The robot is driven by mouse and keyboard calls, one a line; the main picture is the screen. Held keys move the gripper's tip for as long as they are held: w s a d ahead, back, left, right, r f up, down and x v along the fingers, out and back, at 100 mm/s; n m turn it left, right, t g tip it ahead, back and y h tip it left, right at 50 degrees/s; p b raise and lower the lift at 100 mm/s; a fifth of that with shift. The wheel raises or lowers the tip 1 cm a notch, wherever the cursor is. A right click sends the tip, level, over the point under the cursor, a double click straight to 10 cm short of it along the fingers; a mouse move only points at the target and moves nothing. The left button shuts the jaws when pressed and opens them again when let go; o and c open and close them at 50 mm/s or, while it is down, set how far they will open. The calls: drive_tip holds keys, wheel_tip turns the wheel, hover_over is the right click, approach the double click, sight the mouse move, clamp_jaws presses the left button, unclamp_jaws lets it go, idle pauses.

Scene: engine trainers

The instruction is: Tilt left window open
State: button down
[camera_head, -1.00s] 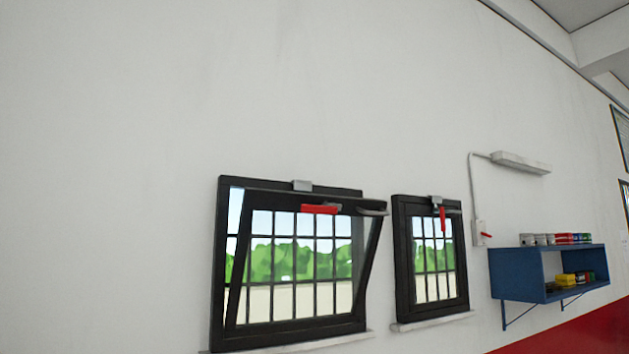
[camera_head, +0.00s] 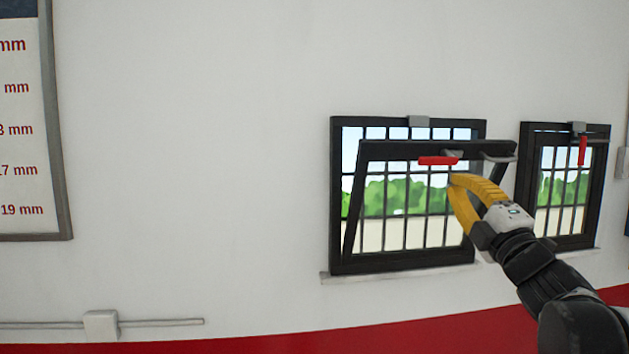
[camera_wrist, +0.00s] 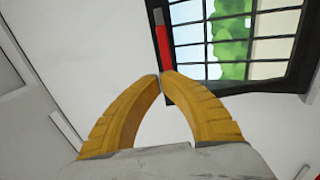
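The left window (camera_head: 340,220) has a black frame and a barred pane. Its sash (camera_head: 375,150) is tilted inward at the top, with the top rail standing away from the frame. A red handle (camera_head: 438,161) lies level on that rail. My gripper (camera_head: 455,182), with yellow fingers, is just below and right of the handle in the head view. In the wrist view the fingertips (camera_wrist: 160,82) meet with nothing visible between them. A red handle (camera_wrist: 163,45) on a dark frame shows just past the tips; I cannot tell whether they touch it.
A smaller right window (camera_head: 525,185) with an upright red handle (camera_head: 582,150) is beside the left one, partly behind my arm. A framed size chart (camera_head: 25,130) hangs at far left. A conduit with a box (camera_head: 101,324) runs low on the wall. The wall between is clear.

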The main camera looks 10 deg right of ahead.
sight(436, 161)
drive_tip(key=p+x, duration=0.2)
drive_tip(key=x, duration=0.7)
drive_tip(key=shift+w, duration=0.15)
